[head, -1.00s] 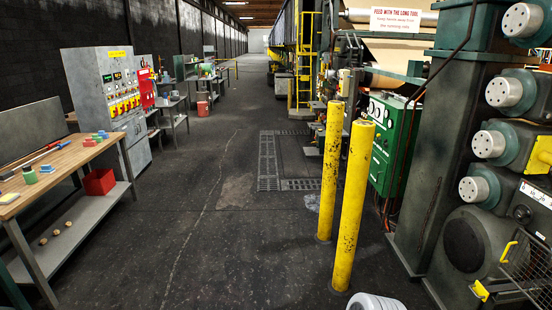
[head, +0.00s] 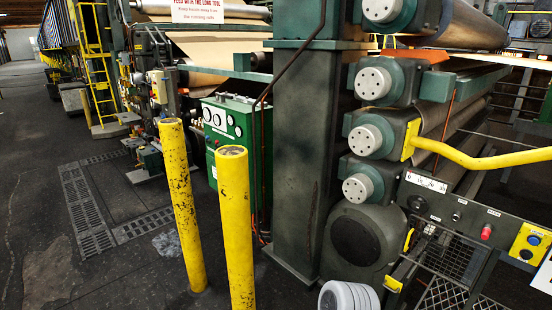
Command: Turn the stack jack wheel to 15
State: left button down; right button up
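I cannot pick out the stack jack wheel for certain. A dark control panel (head: 470,215) stands at the lower right beside the roll stack. It carries a white number strip (head: 433,182), whose digits are too small to read surely. A round dark knob (head: 417,203) sits just below the strip's left end. The stack has several grey round roll ends (head: 373,83) in green housings, one above another. A large dark disc (head: 355,240) is on the housing below them.
Two yellow bollards (head: 235,230) stand in front of the green gauge cabinet (head: 228,125) and a dark column (head: 300,150). A yellow rail (head: 480,160) crosses at the right. A mesh guard (head: 445,262) is under the panel. The floor at left is clear.

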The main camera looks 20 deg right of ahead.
aim_at(416, 205)
jog(key=z, duration=1)
jog(key=i, duration=1.6)
jog(key=z, duration=0.75)
